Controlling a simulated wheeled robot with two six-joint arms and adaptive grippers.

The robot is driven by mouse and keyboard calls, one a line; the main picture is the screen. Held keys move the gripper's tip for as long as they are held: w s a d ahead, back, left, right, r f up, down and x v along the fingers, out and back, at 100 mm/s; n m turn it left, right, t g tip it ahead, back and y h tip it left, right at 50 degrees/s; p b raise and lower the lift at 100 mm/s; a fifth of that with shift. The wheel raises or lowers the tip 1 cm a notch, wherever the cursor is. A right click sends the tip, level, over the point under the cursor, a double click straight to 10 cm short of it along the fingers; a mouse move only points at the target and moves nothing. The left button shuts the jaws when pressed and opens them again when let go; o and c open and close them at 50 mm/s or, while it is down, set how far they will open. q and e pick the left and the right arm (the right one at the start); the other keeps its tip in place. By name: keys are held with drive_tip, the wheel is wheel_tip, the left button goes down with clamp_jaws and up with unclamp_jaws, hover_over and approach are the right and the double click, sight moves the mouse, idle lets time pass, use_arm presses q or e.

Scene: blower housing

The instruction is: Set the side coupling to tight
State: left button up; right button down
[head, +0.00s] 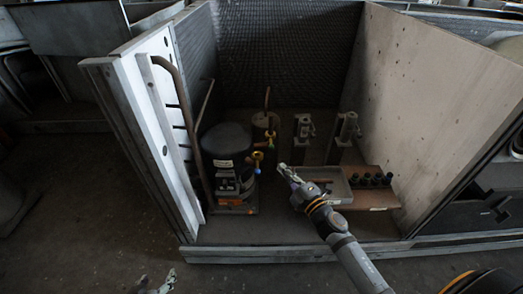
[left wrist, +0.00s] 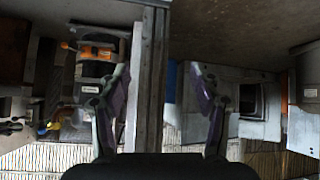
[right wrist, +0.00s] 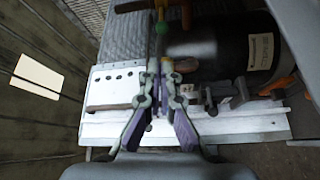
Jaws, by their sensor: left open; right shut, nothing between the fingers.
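A black compressor (head: 228,145) stands on the left of the open housing. Two brass-coloured fittings stick out from its right side: an upper one (head: 258,156) and a lower one with a blue part (head: 257,170). Which is the side coupling, and its setting, I cannot tell. My right gripper (head: 283,169) is shut and empty, just right of the lower fitting. In the right wrist view, its closed fingertips (right wrist: 159,68) point toward a green and yellow fitting; contact is unclear. My left gripper (head: 153,284) is open and empty, low outside the housing; its spread fingers show in the left wrist view (left wrist: 160,80).
A tray (head: 335,192) and several dark cylinders (head: 372,180) sit on a brown board at right. Two metal fixtures (head: 303,132) (head: 346,132) stand behind. Housing walls (head: 430,90) (head: 150,120) rise at both sides. A low sill (head: 290,254) runs along the front.

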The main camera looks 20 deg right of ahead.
sight(271, 144)
use_arm(q)
drive_tip(key=s+f+g+p, duration=0.1)
drive_tip(key=s+f+g, duration=0.3)
drive_tip(key=s, duration=0.3)
drive_tip(key=shift+s+d+f, duration=0.3)
drive_tip(key=shift+s+f, duration=0.05)
drive_tip(key=shift+f, duration=0.3)
use_arm(e)
drive_tip(key=x, duration=1)
drive_tip(key=shift+f, duration=0.15)
